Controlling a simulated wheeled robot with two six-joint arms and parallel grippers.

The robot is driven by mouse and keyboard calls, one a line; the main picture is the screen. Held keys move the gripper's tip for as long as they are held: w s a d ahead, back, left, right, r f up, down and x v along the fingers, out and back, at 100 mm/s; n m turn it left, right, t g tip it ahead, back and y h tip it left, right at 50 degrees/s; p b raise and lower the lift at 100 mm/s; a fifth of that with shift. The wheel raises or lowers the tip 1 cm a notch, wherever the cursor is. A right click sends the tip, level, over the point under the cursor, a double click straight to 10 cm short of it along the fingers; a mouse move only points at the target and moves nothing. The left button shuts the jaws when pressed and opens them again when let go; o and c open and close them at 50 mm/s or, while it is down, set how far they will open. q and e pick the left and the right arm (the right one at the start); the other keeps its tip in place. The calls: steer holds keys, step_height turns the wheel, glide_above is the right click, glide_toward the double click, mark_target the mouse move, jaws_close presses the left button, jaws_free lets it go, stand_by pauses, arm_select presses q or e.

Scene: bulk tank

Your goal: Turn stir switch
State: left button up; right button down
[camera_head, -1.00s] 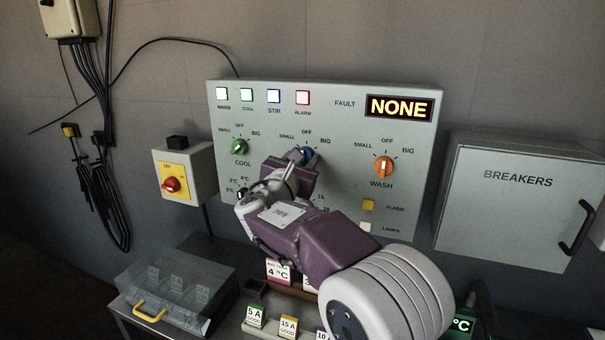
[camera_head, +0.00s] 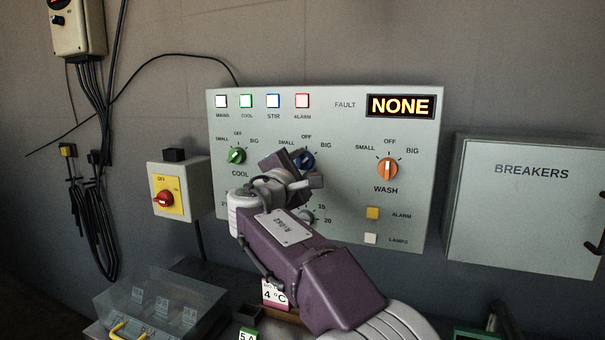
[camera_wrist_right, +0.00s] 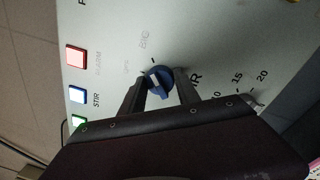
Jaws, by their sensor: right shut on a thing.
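The blue stir knob (camera_head: 304,160) is on the grey control panel (camera_head: 340,125), between the green COOL knob (camera_head: 237,156) and the orange WASH knob (camera_head: 387,169). My right gripper (camera_head: 297,163) is at the blue knob and partly covers it. In the right wrist view, the fingers of my right gripper (camera_wrist_right: 158,90) lie on both sides of the blue knob (camera_wrist_right: 158,82), shut on it. SMALL, OFF and BIG are marked around the knob; its exact setting is hard to tell. The STIR lamp (camera_head: 273,101) has a blue rim and a pale face. My left gripper is not in view.
The fault display (camera_head: 401,106) reads NONE. A breakers cabinet (camera_head: 530,205) is at the right. A clear bin (camera_head: 165,300) and small labelled cards are below.

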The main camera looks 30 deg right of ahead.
steer(key=shift+m, duration=0.5)
steer(key=c, duration=0.9)
jaws_free()
steer(key=b+v, duration=0.1)
steer(key=v, duration=0.8)
